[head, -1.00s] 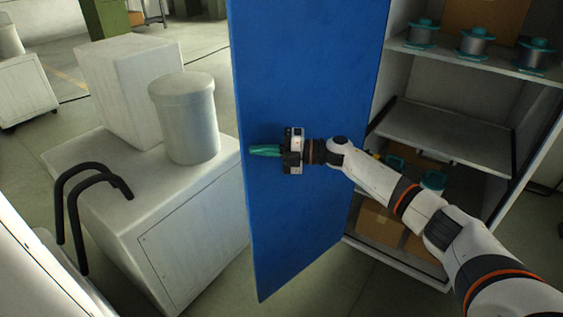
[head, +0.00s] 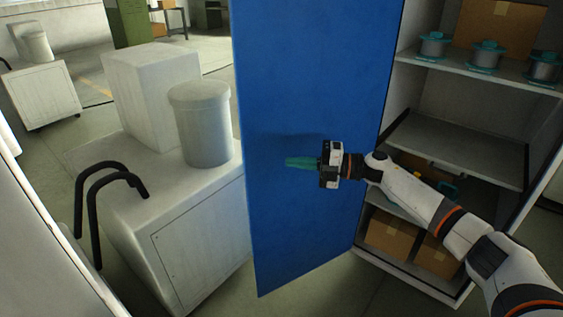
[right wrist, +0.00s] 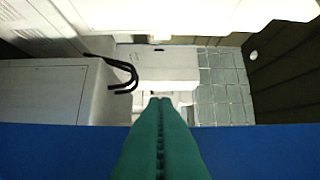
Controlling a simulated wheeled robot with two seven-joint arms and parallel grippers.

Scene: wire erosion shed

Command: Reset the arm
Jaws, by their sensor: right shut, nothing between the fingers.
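My right gripper (head: 303,163) has teal fingers that are closed together with nothing between them. It is in front of the open blue cabinet door (head: 290,220) in the head view, pointing left. My right arm comes in from the lower right, across the open cabinet front. In the right wrist view the shut teal fingers (right wrist: 160,140) point forward, and the blue door (right wrist: 60,150) fills the bottom on both sides of them. I cannot tell whether the gripper touches the door. My left gripper is not in view.
The cabinet shelves (head: 455,150) hold teal-ended spools (head: 486,56) and cardboard boxes (head: 390,232). Left of the door stands a white cart (head: 195,240) with a black handle (head: 110,175), a grey canister (head: 203,125) and a white block (head: 150,95). Some floor is clear behind the cart.

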